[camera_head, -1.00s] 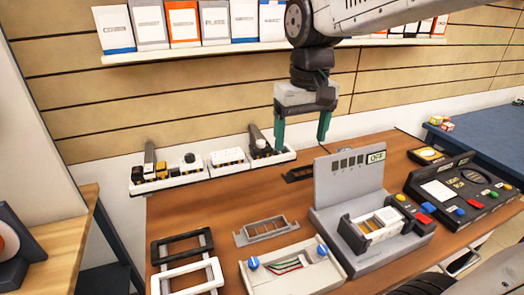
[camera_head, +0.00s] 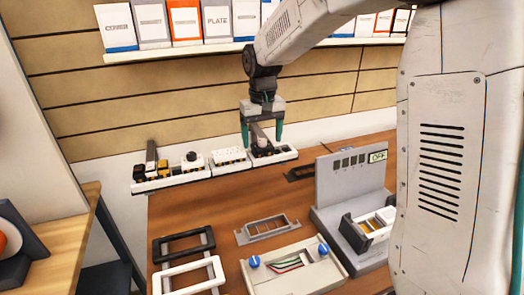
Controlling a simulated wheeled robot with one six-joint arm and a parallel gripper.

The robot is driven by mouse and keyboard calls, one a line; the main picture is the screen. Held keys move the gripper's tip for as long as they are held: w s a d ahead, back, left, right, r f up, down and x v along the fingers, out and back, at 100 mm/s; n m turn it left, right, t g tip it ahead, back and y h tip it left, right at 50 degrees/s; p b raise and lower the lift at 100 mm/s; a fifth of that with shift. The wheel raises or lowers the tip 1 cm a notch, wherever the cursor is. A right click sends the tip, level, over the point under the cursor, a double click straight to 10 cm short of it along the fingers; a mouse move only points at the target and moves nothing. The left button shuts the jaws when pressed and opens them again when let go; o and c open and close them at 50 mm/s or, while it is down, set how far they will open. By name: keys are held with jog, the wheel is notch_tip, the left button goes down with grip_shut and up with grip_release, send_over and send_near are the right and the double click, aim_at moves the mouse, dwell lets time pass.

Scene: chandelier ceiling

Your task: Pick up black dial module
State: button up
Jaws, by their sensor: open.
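Small dark modules (camera_head: 263,151) sit in the right-hand white tray (camera_head: 284,157) at the back of the table. One of them looks like the black dial module, but its dial is too small to make out clearly. My gripper (camera_head: 262,145) points down over this tray. It is open, with its two green fingers apart on either side of the dark modules and a grey upright piece (camera_head: 256,132). Nothing is visibly held. I cannot tell whether the fingers touch anything.
A middle tray (camera_head: 230,166) holds white modules, and a left tray (camera_head: 167,184) holds yellow and black ones. Frames (camera_head: 183,245), a box with blue knobs (camera_head: 290,268) and a grey test stand (camera_head: 350,185) lie nearer. My arm covers the right side.

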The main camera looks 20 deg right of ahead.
notch_tip(320, 180, down, 2)
jog(key=shift+f, duration=0.1)
jog(key=c, duration=1.1)
jog(key=shift+r, duration=0.55)
jog(key=r, duration=0.2)
jog(key=shift+s+d+r, duration=0.15)
jog(key=shift+s+r, duration=0.1)
jog(key=shift+r, duration=0.1)
jog(key=s+d, duration=0.2)
jog(key=s, duration=0.2)
jog(key=s+d+r, duration=0.1)
jog(key=s+d, duration=0.1)
jog(key=s, duration=0.3)
jog(key=s+d, duration=0.3)
jog(key=s, duration=0.1)
jog(key=shift+s+r, duration=0.15)
jog(key=shift+s, duration=0.25)
